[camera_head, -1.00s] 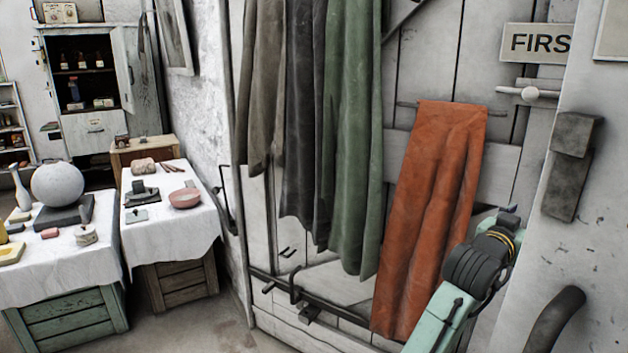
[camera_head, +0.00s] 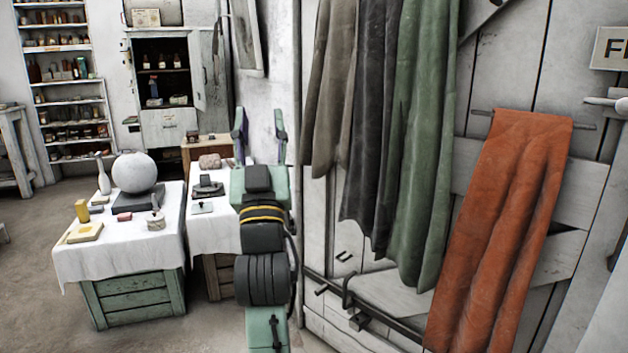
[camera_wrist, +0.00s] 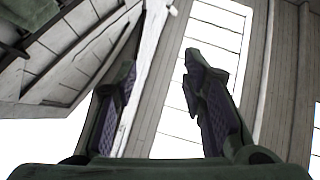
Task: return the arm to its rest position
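My gripper (camera_head: 259,118) stands upright at the end of my arm, in front of the second white-covered table in the head view. Its two green fingers with dark purple pads are spread apart. The wrist view also shows my gripper (camera_wrist: 160,62) with a wide gap between the fingers and nothing held. Beyond the fingers in that view are pale planks and bright panes, seen at a steep tilt. The lower arm runs off the bottom edge of the head view.
A white sphere (camera_head: 134,172) rests on a dark block on the left white-clothed table (camera_head: 150,262). Brown, dark and green cloths (camera_head: 422,150) and an orange cloth (camera_head: 505,230) hang on the plank wall at right. Bare floor (camera_head: 40,290) lies at lower left.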

